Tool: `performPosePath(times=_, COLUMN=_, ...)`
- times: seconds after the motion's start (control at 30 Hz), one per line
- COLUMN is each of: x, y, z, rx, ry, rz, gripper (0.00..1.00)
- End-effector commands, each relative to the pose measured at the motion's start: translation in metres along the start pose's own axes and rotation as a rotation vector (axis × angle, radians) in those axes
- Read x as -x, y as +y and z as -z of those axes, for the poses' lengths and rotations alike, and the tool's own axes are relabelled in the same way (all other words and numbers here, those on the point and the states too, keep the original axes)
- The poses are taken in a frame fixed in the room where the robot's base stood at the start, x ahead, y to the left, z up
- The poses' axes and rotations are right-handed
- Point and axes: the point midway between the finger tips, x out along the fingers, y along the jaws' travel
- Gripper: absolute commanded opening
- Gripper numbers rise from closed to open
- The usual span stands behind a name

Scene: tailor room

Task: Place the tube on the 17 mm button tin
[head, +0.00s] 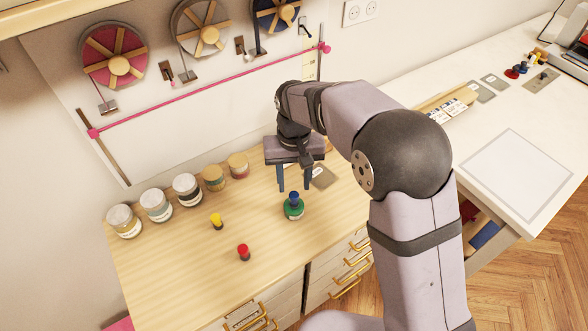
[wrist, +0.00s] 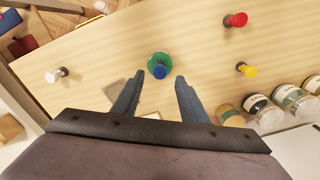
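A blue-topped piece (head: 294,199) stands upright on or in a round green piece (head: 293,212) on the wooden bench. In the wrist view the blue top (wrist: 160,71) and green ring (wrist: 154,58) lie between and just beyond my fingertips. My gripper (head: 295,186) is open and empty, pointing down above and near the blue piece. Several round labelled tins, with one here (head: 187,191), stand in a row along the wall. Their sizes are too small to read. Which piece is the tube I cannot tell.
A yellow-topped piece (head: 217,221) and a red-topped piece (head: 243,253) stand left of the green piece. A white-topped piece (wrist: 57,75) shows in the wrist view. The bench's front-left is clear.

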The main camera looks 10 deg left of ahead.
Motion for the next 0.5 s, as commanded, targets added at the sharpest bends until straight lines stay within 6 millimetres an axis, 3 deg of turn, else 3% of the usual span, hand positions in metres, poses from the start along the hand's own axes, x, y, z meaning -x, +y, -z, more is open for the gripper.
performPosePath(times=0.2, x=0.034, y=0.0, z=0.001, rx=0.0, ry=0.003, rz=0.001, gripper=0.4)
performPosePath(times=0.5, x=0.054, y=0.0, z=0.0, rx=0.0, ry=0.0, rz=0.0, gripper=0.4)
